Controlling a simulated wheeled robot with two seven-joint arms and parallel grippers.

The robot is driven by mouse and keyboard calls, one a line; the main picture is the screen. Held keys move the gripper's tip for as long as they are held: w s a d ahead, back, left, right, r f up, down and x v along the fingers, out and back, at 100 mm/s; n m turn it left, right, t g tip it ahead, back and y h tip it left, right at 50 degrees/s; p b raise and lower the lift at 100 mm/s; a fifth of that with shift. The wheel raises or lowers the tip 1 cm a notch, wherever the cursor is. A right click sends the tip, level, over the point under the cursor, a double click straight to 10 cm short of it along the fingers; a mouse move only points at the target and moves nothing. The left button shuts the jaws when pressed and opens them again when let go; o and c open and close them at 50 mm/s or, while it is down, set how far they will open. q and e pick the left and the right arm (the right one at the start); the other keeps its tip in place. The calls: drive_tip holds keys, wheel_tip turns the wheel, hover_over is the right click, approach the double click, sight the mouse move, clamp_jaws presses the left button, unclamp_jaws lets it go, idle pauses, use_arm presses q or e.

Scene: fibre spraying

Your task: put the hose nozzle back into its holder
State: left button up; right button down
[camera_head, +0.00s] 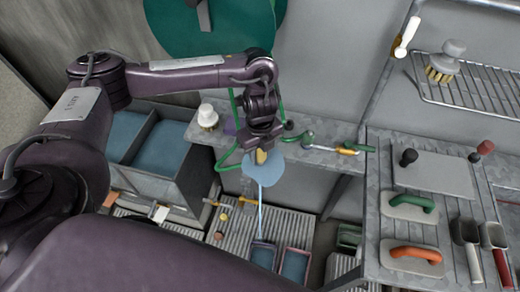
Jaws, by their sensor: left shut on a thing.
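My left gripper (262,143) comes in from the left and points down in the middle of the camera_head view. It is shut on the hose nozzle (261,157), whose yellow part shows below the fingers; the rest of it is mostly hidden. The green hose (229,162) loops beside the gripper, near the big green reel (215,38) on the back wall. A pale blue disc (265,172) shows just under the nozzle, with a thin pale blue streak running down from it. I cannot make out the holder for certain. My right gripper is not in view.
A narrow metal shelf (325,158) behind the gripper carries a white-topped brush (208,117) and a green-and-yellow fitting (345,149). Grey bins (150,165) stand at left. The right counter (390,262) holds floats and scoops. Trays (293,264) lie low on slats.

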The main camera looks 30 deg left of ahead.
use_arm(q)
drive_tip(key=shift+f+b, duration=0.75)
drive_tip(key=shift+f, duration=0.55)
drive_tip(key=o, duration=1.1)
drive_tip(key=shift+r, duration=0.1)
drive_tip(key=shift+o, duration=0.2)
drive_tip(key=shift+r, duration=0.1)
wheel_tip(320, 180, up, 8)
drive_tip(key=shift+f+p, duration=0.2)
drive_tip(key=shift+p, duration=0.6)
drive_tip(key=shift+s+d+f, duration=0.1)
